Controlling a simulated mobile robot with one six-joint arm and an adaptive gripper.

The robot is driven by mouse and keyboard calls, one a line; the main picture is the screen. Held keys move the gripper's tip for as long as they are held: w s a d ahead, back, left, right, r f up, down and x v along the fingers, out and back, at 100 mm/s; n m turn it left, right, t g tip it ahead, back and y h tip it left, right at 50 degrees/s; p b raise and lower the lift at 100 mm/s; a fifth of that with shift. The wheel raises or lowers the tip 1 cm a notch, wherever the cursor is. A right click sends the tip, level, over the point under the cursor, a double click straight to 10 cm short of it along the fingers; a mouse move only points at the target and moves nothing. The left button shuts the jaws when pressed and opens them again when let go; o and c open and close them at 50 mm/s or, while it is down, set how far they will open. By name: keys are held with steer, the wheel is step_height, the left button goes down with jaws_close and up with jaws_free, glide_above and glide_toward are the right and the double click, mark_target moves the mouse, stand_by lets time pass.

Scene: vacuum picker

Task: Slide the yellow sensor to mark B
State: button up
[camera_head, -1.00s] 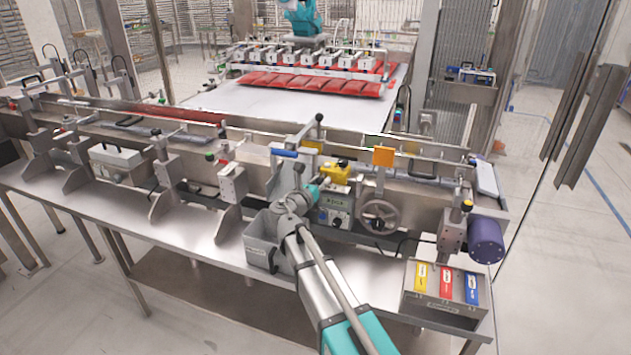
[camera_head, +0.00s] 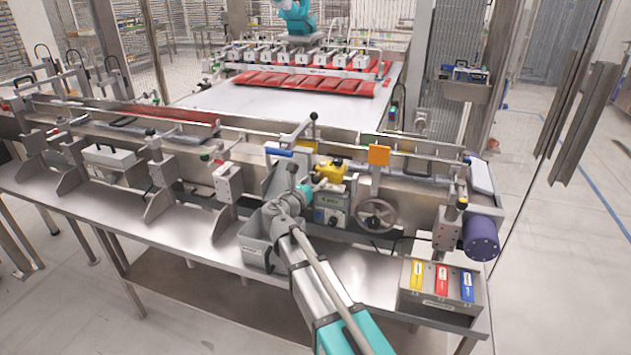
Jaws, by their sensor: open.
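The yellow sensor (camera_head: 330,171) sits on the rail of the long steel conveyor, just above a grey control box. My gripper (camera_head: 317,185) is at the end of my arm, close to the sensor's lower left side. Its fingers are small and mostly hidden by my wrist, but it is open. I cannot tell whether it touches the sensor. No letter for mark B is readable in this view.
An orange plate (camera_head: 379,155) stands right of the sensor, above a handwheel (camera_head: 376,215). A box with coloured labels (camera_head: 441,301) stands at the front right.

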steer(key=v, duration=1.1)
steer(key=shift+s+a, duration=0.1)
